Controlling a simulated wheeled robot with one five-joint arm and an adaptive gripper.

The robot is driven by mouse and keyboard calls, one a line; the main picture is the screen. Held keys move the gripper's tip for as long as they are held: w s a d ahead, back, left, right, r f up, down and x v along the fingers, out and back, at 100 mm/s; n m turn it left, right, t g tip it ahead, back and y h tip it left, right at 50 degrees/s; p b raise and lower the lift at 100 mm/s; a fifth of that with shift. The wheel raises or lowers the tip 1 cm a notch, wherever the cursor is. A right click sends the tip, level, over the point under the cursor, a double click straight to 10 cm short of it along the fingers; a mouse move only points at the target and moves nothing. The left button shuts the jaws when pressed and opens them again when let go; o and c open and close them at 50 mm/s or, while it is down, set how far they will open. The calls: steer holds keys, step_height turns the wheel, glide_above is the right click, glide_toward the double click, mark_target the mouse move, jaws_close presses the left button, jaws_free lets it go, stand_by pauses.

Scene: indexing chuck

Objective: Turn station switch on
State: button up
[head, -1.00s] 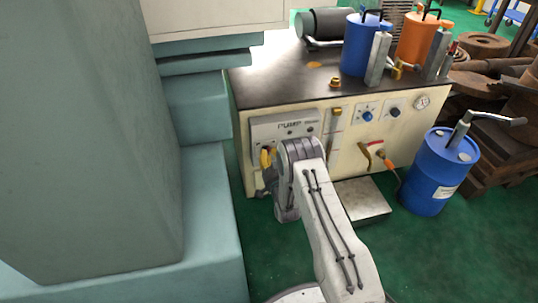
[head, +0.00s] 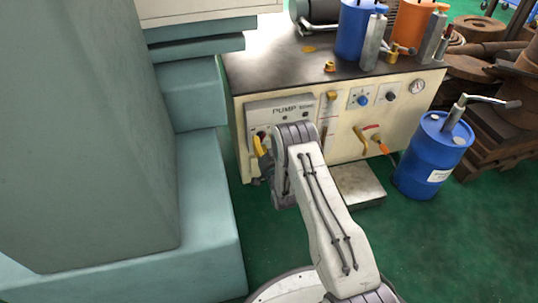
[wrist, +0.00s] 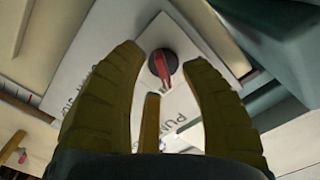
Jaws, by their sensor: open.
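The station switch is a round black rotary knob with a red handle (wrist: 163,67) on a pale panel in the wrist view. In the head view the panel (head: 280,110) is marked PUMP and sits on the front of the cream cabinet; the knob is mostly hidden behind my gripper. My gripper (wrist: 157,58) is open, with yellow-brown fingers on either side of the knob in the picture. In the head view my gripper (head: 262,150) is in front of the panel's lower left. I cannot tell whether a finger touches the knob.
A teal machine base (head: 195,215) stands close on the left of my gripper. Right of the panel are a blue knob (head: 362,100), a lever with a red grip (head: 371,127) and a gauge (head: 417,86). A blue drum (head: 433,155) stands at the right on green floor.

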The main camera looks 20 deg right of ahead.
steer(key=s, duration=1.1)
stand_by(0.4)
step_height(320, 180, up, 35)
steer(key=n+g+p, duration=0.3)
steer(key=g+p, duration=0.3)
steer(key=p, duration=1.5)
steer(key=s+r+n+g+p, duration=0.3)
steer(key=s+r+g+p, duration=0.5)
steer(key=s+r+p, duration=1.3)
steer(key=s+r, duration=0.9)
steer(key=s, duration=0.2)
steer(key=shift+s+r, duration=0.15)
steer(key=shift+a, duration=0.1)
